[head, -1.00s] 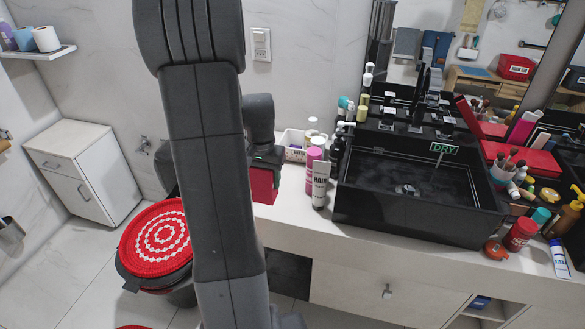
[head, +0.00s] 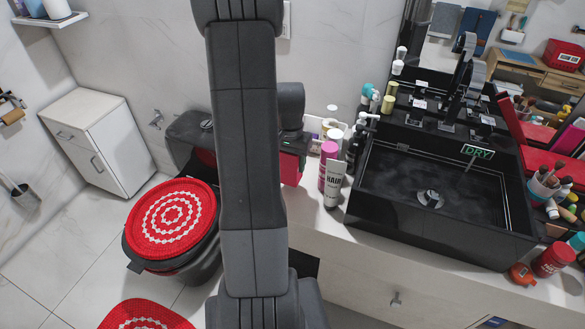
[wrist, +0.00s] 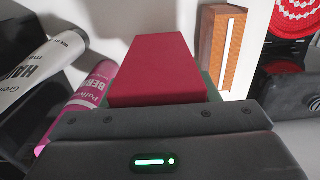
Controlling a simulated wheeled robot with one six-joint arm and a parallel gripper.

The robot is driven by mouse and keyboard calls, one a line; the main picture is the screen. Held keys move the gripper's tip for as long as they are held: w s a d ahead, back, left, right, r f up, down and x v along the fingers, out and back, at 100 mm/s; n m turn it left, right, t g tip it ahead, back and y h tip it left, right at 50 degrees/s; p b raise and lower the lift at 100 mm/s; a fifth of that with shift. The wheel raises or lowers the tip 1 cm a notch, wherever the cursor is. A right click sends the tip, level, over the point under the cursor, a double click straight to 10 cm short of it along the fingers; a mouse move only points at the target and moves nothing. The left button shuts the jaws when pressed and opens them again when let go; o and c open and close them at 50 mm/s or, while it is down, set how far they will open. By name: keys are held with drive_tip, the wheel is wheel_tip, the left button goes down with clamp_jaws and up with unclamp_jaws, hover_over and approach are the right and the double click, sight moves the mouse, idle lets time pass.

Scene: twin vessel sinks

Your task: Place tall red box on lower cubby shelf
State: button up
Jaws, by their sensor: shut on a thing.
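The tall red box (head: 291,170) is held in my gripper (head: 290,152), beside the left end of the white counter in the head view. My arm hides part of it there. In the wrist view the red box (wrist: 158,68) sticks out beyond the gripper body (wrist: 160,122), and the jaws are shut on it, mostly hidden. At the bottom right edge of the head view, a small part of an open cubby with a blue item (head: 493,322) shows. Its lower shelf is out of view.
A white hair tube (head: 334,187) and a pink bottle (head: 328,165) stand close right of the box. The black sink (head: 440,235) fills the counter beyond. A toilet with a red cover (head: 172,220) stands left of my arm. A white cabinet (head: 98,145) stands far left.

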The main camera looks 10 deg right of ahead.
sight(291, 171)
drive_tip(key=shift+f, duration=2)
drive_tip(key=shift+f, duration=0.25)
drive_tip(key=o, duration=1)
drive_tip(key=shift+r, duration=0.1)
